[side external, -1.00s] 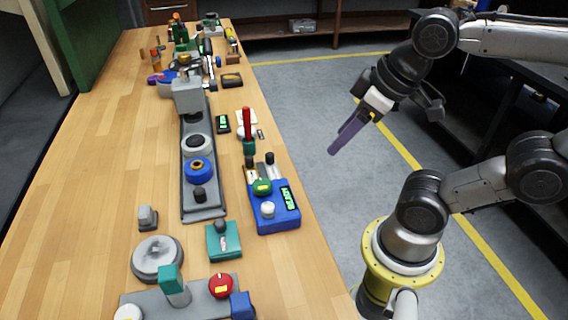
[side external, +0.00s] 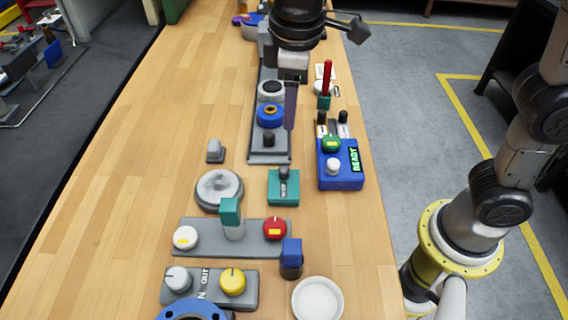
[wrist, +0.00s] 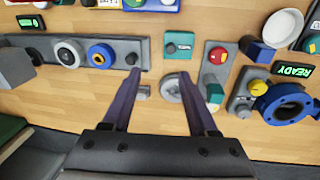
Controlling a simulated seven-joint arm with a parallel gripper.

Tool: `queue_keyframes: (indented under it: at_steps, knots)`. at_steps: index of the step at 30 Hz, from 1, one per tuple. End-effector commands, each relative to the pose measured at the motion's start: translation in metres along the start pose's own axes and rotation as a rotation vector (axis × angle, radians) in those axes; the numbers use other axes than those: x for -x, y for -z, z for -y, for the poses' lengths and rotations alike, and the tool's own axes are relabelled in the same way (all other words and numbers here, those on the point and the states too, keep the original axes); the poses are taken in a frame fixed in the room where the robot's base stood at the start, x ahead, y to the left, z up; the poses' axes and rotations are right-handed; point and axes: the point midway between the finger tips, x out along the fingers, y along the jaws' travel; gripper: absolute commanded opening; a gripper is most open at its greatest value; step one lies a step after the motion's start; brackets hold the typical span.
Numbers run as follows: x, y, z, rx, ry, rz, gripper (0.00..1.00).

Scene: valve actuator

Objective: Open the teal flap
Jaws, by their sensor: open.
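Two teal things stand on the bench, and I cannot tell for sure which is the flap. One is a teal block (side external: 230,210) on a grey post, on a grey plate between a white and a red button; it also shows in the wrist view (wrist: 214,93). The other is a flat teal box (side external: 283,187) with a dark knob, also in the wrist view (wrist: 179,48). My gripper (wrist: 161,74) is open and empty, with its purple fingers pointing down. In the side view my gripper (side external: 290,126) hangs over the long grey rail, behind both teal things.
A blue box with a READY display (side external: 341,170) stands right of the rail (side external: 268,157). A grey disc (side external: 220,189) lies left of the teal box. A blue-topped post (side external: 291,252) and a white bowl (side external: 318,299) are in front. The bench's left part is clear.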

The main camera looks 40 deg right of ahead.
Motion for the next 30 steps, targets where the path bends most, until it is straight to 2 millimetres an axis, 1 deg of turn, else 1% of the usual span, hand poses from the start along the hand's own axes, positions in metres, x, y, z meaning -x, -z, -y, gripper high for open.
queue_keyframes:
  at_steps: [1,3,6,8,11,24,30]
  knots:
    - [-0.008,0.006,0.010,0.028,0.005,0.019,0.59]
    - [-0.015,0.009,0.019,0.053,0.010,0.037,0.59]
    - [-0.019,0.009,0.024,0.067,0.011,0.041,0.59]
    - [-0.023,0.009,0.024,0.068,0.011,0.042,0.59]
    - [-0.036,0.007,0.024,0.066,0.011,0.044,0.59]
    - [-0.120,0.004,0.024,0.064,0.012,0.044,0.59]
    - [-0.145,0.003,0.024,0.064,0.010,0.041,0.59]
